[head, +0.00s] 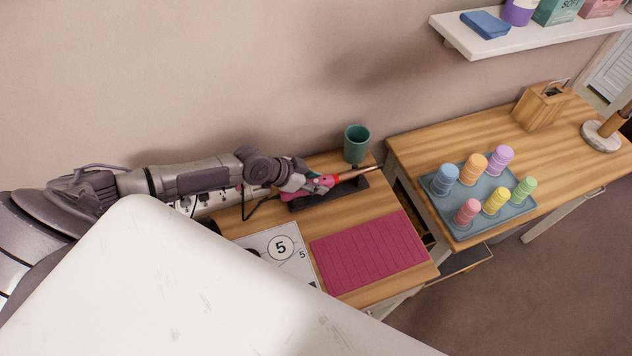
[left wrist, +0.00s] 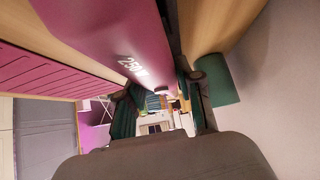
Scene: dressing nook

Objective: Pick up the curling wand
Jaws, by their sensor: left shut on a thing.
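The curling wand (head: 326,181) has a magenta handle, a red band and a copper-coloured barrel pointing right in the head view. It lies along or just over a dark rest (head: 322,198) at the back of the wooden table; I cannot tell whether they touch. My left gripper (head: 306,182) is shut on the wand's handle, coming in from the left. In the left wrist view the magenta handle (left wrist: 112,32), marked "250", runs between the green fingers (left wrist: 160,97). The fingers hide part of the handle. My right gripper is not in view.
A green cup (head: 356,142) stands close behind the barrel. A magenta ribbed mat (head: 368,251) and a printed "5" sheet (head: 277,240) lie in front. A black cord (head: 262,205) hangs near a socket strip (head: 213,201). A second table (head: 420,148) holds a tray of coloured pegs (head: 468,212).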

